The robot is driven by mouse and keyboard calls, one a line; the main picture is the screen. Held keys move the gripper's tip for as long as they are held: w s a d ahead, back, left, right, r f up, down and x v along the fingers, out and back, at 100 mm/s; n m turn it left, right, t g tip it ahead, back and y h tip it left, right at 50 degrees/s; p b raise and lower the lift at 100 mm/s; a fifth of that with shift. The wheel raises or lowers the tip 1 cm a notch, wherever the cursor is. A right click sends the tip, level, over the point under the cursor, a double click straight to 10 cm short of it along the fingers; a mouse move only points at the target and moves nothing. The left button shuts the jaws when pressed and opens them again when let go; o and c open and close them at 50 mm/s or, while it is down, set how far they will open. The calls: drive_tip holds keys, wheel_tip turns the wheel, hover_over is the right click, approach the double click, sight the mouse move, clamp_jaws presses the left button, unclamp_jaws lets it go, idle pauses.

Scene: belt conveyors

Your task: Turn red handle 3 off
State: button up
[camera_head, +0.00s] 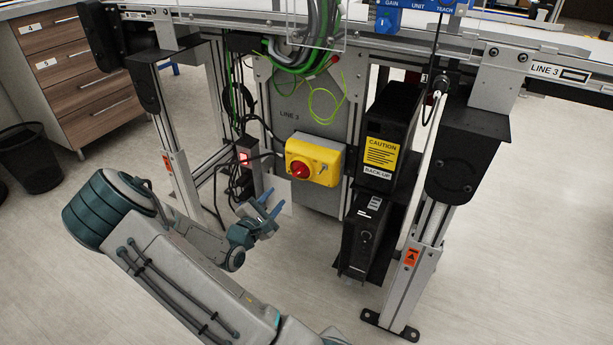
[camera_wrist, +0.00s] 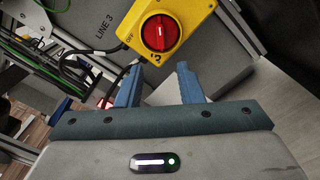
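The red handle (camera_head: 300,170) is a round red rotary knob on a yellow switch box (camera_head: 325,158). The box is mounted on the front of the grey LINE 3 panel (camera_head: 313,120). In the wrist view the red handle (camera_wrist: 161,33) is near the top centre, on the yellow box (camera_wrist: 194,17), with "OFF" printed to its left. My gripper (camera_head: 265,207) is below and left of the box in the head view. It also shows in the wrist view (camera_wrist: 158,80), with its blue fingers spread apart, empty, and short of the handle.
A red-lit switch (camera_head: 243,158) and cables hang left of the box. Black units (camera_head: 388,135) with a yellow caution label stand to its right. Metal frame legs (camera_head: 177,175) flank the space. Open floor lies in front.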

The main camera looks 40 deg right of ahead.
sight(296, 174)
drive_tip(key=b+x, duration=0.3)
drive_tip(key=x, duration=0.8)
drive_tip(key=shift+d+f, duration=0.1)
drive_tip(key=shift+d, duration=0.1)
drive_tip(key=shift+w+d, duration=0.25)
drive_tip(key=shift+d, duration=0.4)
clamp_jaws()
